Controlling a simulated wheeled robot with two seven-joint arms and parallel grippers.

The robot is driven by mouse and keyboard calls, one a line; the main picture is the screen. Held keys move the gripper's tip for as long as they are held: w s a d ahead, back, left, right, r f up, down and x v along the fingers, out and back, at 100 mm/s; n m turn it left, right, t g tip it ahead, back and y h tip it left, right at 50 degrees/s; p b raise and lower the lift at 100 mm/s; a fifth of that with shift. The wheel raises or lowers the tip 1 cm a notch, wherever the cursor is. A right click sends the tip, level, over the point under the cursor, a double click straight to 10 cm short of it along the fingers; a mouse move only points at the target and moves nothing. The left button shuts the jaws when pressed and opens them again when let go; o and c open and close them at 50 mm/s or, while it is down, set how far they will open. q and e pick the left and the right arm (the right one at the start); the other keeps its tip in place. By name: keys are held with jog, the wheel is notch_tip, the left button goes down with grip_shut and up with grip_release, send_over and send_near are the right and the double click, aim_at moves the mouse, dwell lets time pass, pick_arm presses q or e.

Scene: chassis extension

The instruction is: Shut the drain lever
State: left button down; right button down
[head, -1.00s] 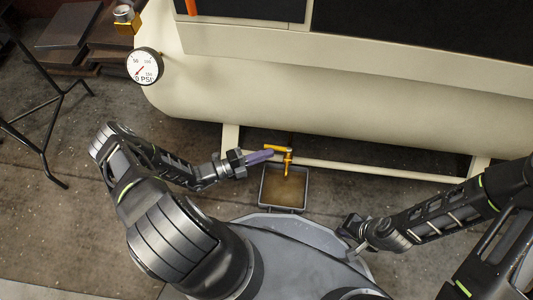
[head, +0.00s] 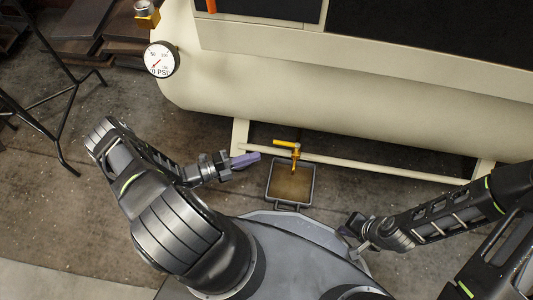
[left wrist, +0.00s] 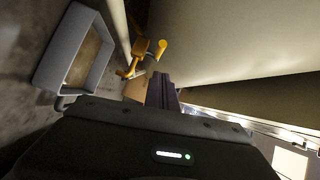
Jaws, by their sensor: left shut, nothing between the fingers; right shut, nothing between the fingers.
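The drain lever (head: 286,144) is a yellow handle on a small brass valve under the cream tank. In the head view it points left from the valve, roughly along the tank's lower rail. It also shows in the left wrist view (left wrist: 162,48), beyond the fingers. My left gripper (head: 258,156) has purple fingers, shut and empty, just left of the lever's free end with a small gap. Its fingers also show in the left wrist view (left wrist: 162,88). My right gripper (head: 347,232) is shut and empty, low and right of the tray, away from the lever.
A grey drain tray (head: 313,187) with brownish contents sits on the floor below the valve. The tank's foot (head: 240,135) and lower rail (head: 390,171) are close by. A pressure gauge (head: 161,59) is on the tank's left end. A black stand (head: 60,110) is at far left.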

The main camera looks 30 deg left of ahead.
pick_arm(q)
jog(key=shift+s+a, duration=0.45)
jog(key=shift+a, duration=0.25)
jog(key=shift+s+a, duration=0.4)
jog(key=shift+a, duration=0.3)
